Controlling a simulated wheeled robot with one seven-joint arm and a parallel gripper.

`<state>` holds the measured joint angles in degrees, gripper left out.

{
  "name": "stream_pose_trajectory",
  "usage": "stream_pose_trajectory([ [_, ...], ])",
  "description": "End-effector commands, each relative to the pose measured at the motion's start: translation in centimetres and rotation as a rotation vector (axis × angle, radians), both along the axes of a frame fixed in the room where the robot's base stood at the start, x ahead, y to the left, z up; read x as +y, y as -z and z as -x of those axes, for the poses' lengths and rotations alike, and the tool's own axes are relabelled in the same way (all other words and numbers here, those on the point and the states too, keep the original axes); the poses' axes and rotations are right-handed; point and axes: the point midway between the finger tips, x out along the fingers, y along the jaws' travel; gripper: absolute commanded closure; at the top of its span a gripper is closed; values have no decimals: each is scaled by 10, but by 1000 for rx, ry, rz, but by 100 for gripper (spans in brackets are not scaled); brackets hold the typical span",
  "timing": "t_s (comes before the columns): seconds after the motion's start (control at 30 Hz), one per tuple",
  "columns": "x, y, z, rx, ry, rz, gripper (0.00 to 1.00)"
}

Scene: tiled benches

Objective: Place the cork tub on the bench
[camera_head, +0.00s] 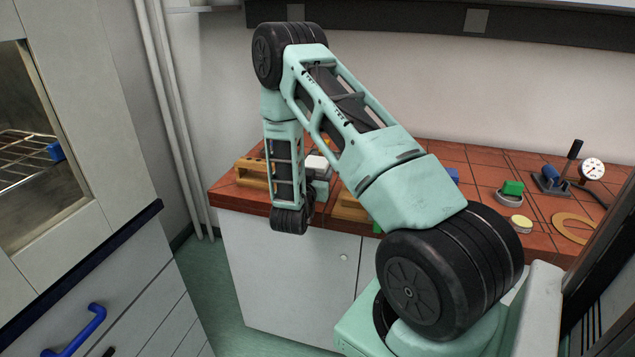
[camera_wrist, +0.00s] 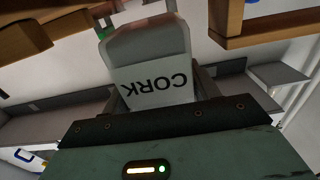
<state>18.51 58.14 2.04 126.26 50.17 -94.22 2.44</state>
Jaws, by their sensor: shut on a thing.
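The cork tub (camera_wrist: 148,50) is a pale grey box with a white label reading CORK, upside down in the wrist view. My gripper (camera_wrist: 158,88) is shut on it, with a grey finger at each side of the tub. In the head view a pale piece (camera_head: 318,168) shows beside my forearm above the bench; I cannot tell tub from gripper there. The bench (camera_head: 480,158) has a red-brown tiled top. My arm hides its middle part. I cannot tell whether the tub touches the bench.
A wooden rack (camera_head: 252,172) stands at the bench's left end and a wooden block (camera_head: 350,209) near its front edge. To the right are a green block (camera_head: 513,187) in a dish, a yellow disc (camera_head: 522,222), a tan ring (camera_head: 574,228) and a dial gauge (camera_head: 592,168).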

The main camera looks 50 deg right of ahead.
Motion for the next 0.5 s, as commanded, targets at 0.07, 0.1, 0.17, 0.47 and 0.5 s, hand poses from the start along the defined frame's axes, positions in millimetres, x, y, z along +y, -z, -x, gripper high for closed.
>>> stream_pose_trajectory([
  [0.07, 0, 11, 1, 5, 1, -2, 68],
  [0.1, 0, 17, 1, 5, 1, -1, 68],
  [0.17, 0, 24, 0, 3, 0, -1, 68],
  [0.47, 0, 36, 0, -1, 0, 0, 68],
  [0.5, 0, 36, 0, -1, 0, 0, 68],
])
